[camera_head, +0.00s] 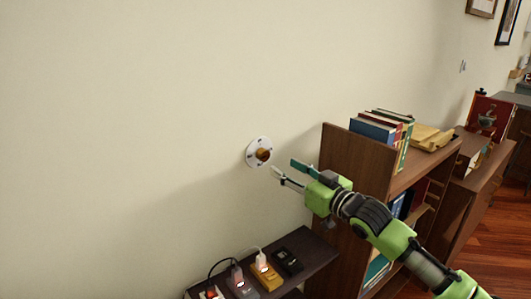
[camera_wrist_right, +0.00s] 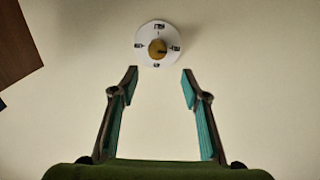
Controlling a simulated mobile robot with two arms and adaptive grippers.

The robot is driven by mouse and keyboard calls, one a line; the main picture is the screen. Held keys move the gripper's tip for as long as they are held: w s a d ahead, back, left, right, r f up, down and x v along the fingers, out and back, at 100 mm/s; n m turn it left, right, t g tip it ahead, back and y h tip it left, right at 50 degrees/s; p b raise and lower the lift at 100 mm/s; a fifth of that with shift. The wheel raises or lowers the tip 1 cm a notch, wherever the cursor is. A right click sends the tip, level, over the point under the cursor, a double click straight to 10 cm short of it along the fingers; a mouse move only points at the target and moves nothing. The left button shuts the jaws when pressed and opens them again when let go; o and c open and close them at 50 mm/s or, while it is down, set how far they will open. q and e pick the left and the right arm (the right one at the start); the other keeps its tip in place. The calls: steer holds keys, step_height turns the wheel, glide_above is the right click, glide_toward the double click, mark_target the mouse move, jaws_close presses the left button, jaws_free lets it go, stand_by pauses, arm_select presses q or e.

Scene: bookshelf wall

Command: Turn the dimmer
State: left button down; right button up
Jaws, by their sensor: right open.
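The dimmer is a round white plate (camera_head: 252,147) with a brown-orange knob (camera_head: 264,155) at its centre, fixed to the wall. In the right wrist view the plate (camera_wrist_right: 145,36) and knob (camera_wrist_right: 157,48) sit at the top middle, just beyond the fingertips. Small dark marks ring the knob. My right gripper (camera_head: 284,168) is open and empty, close to the dimmer and to its right in the head view. In the wrist view its two teal-padded fingers (camera_wrist_right: 159,72) stand apart, with the knob between their lines and not touched. My left gripper does not show.
A low dark shelf (camera_head: 318,262) below holds chargers and plugs with glowing lights. A brown bookcase (camera_head: 340,150) with books (camera_head: 375,128) stands close behind my right arm. A brown edge (camera_wrist_right: 15,45) shows at the wrist view's upper left. The wall left of the dimmer is bare.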

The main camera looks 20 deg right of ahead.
mark_target(266, 155)
steer(key=p+x, duration=0.1)
steer(key=x, duration=0.3)
steer(key=p+x, duration=0.1)
steer(key=x, duration=0.4)
steer(key=shift+w+d+f, duration=0.15)
steer(key=shift+d, duration=0.05)
steer(key=shift+w+a+f, duration=0.1)
steer(key=shift+w, duration=0.35)
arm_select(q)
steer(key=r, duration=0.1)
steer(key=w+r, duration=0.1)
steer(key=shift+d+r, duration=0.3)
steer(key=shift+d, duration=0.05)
arm_select(e)
steer(key=c, duration=1.1)
